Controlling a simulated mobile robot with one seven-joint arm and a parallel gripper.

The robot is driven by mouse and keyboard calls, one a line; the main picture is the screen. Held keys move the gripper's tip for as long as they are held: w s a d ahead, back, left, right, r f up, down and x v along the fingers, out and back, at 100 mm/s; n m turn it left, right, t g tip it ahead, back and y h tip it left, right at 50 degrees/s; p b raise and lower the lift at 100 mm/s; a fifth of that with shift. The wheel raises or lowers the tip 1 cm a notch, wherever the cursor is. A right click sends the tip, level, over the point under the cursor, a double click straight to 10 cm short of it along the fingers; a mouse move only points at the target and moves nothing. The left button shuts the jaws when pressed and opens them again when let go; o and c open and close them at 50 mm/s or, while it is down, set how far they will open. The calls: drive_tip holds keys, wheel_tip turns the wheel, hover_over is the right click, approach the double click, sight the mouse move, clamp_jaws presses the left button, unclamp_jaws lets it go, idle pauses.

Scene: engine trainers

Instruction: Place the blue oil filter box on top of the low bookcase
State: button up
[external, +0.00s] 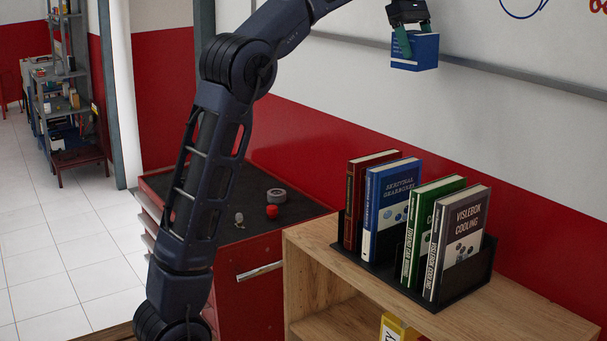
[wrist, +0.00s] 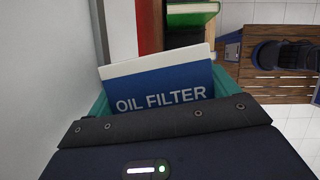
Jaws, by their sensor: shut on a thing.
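The blue oil filter box (external: 414,51) is held high in the air at the upper right of the external view. My gripper (external: 409,40) is shut on it from above, with green fingers on its sides. In the wrist view the box (wrist: 160,88) shows a white edge and the words OIL FILTER, between the green fingertips. The low bookcase (external: 318,258) is light wood and stands at the lower right, below and apart from the box. Its top carries a black book holder (external: 468,277) with several upright books.
The books include a blue one (external: 391,207) and a grey one (external: 462,233). A red tool cabinet (external: 247,298) with a dark top stands left of the bookcase, holding a tape roll (external: 276,196) and a small red item (external: 272,212). The bookcase top is bare at its front right.

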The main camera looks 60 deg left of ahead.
drive_tip(key=s+d+f+m+g, duration=0.1)
drive_tip(key=d+m, duration=0.2)
drive_tip(key=d, duration=2.3)
drive_tip(key=shift+s+m, duration=0.3)
drive_tip(key=d+f, duration=0.2)
drive_tip(key=shift+d+f+m+g, duration=0.15)
drive_tip(key=shift+f+m+g, duration=0.2)
drive_tip(key=shift+m+g, duration=0.05)
drive_tip(key=d+f+m+g, duration=0.1)
drive_tip(key=d+f+m, duration=0.2)
drive_tip(key=f, duration=0.8)
drive_tip(key=d+f+m+g+y, duration=0.1)
drive_tip(key=d+f+m, duration=0.2)
drive_tip(key=f, duration=0.7)
drive_tip(key=shift+s+d+f+m, duration=0.3)
drive_tip(key=shift+s+d+f, duration=0.1)
drive_tip(key=shift+d, duration=0.8)
drive_tip(key=shift+f, duration=9.95)
drive_tip(key=shift+f, duration=0.15)
drive_tip(key=o, duration=1)
